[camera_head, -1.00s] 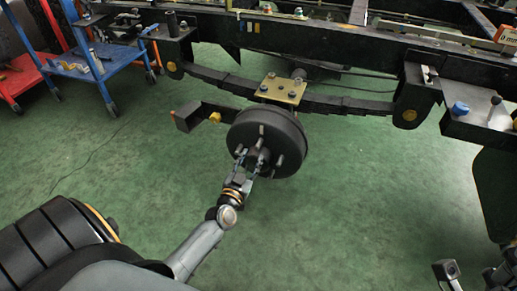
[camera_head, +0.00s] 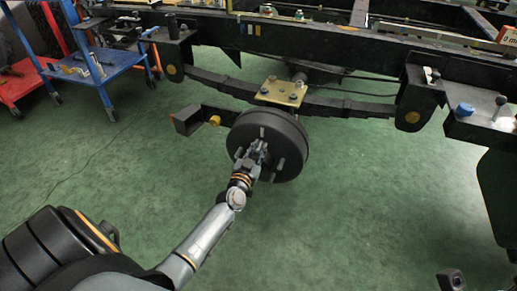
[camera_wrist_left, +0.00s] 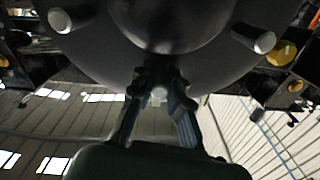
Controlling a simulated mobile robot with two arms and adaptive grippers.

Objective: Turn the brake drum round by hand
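The black round brake drum (camera_head: 292,131) hangs below the chassis frame, its face and several wheel studs towards me. My left gripper (camera_head: 257,153) reaches it from below left, in front of its face near the hub. In the left wrist view the two fingers (camera_wrist_left: 160,85) close in from both sides on one pale-tipped wheel stud (camera_wrist_left: 158,96), below the round hub (camera_wrist_left: 172,20). Two other studs show free there, one of them at upper left (camera_wrist_left: 60,20). Only a small dark part, seemingly of my right arm, shows at the bottom right edge; its finger state is not visible.
The leaf spring (camera_head: 347,106) and gold spring plate (camera_head: 282,92) sit just above the drum. A black bracket (camera_head: 188,121) juts out to its left. A blue cart (camera_head: 92,72) stands at upper left. The green floor in front is clear.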

